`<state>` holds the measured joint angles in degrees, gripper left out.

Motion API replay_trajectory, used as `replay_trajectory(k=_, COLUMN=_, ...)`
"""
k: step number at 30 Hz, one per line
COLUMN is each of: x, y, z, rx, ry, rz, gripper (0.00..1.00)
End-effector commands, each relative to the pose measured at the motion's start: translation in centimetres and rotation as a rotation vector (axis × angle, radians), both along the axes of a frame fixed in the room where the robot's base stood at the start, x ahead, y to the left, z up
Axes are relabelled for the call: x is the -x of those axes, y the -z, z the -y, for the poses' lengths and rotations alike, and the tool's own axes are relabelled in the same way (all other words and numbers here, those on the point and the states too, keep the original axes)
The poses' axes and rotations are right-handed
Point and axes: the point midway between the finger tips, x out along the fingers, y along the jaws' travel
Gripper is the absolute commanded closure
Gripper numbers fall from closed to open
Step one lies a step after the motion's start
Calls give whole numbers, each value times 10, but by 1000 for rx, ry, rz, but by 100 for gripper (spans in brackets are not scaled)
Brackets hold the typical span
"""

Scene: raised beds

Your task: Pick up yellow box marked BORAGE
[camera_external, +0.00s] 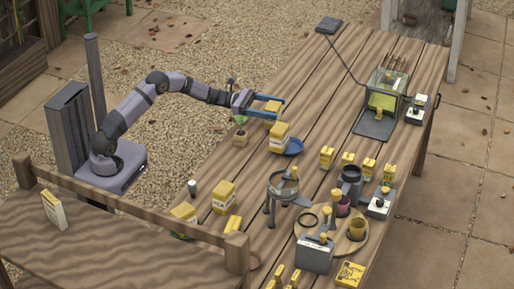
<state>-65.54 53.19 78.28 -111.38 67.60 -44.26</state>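My gripper (280,109) is over the left side of the long wooden table, its two blue fingers spread apart. A yellow and white box (271,107) is between the fingers; I cannot tell whether they press on it or whether it is off the table. Another yellow and white box (279,135) stands just in front, at the blue plate (293,147). More such boxes stand nearer, one at the table's left side (223,196) and one lower left (184,214). The lettering is too small to read, so I cannot tell which box is marked BORAGE.
Several small yellow boxes (327,158) stand right of the plate. A small pot (240,138) is left of it. A metal stand (282,187), a round wooden tray (309,234) and a grey tin (314,254) crowd the near part. A glass case (388,88) stands far right. The table's far left is mostly clear.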

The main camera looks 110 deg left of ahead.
Motion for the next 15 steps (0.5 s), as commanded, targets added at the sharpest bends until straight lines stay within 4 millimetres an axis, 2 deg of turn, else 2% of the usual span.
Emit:
replay_trajectory(k=1, x=0, y=0, z=0, rx=0, ry=0, rz=0, gripper=40)
replay_trajectory(k=5, x=0, y=0, z=0, rx=0, ry=0, rz=0, gripper=70)
replay_trajectory(k=15, x=0, y=-4, z=0, rx=-2, ry=1, rz=1, gripper=70)
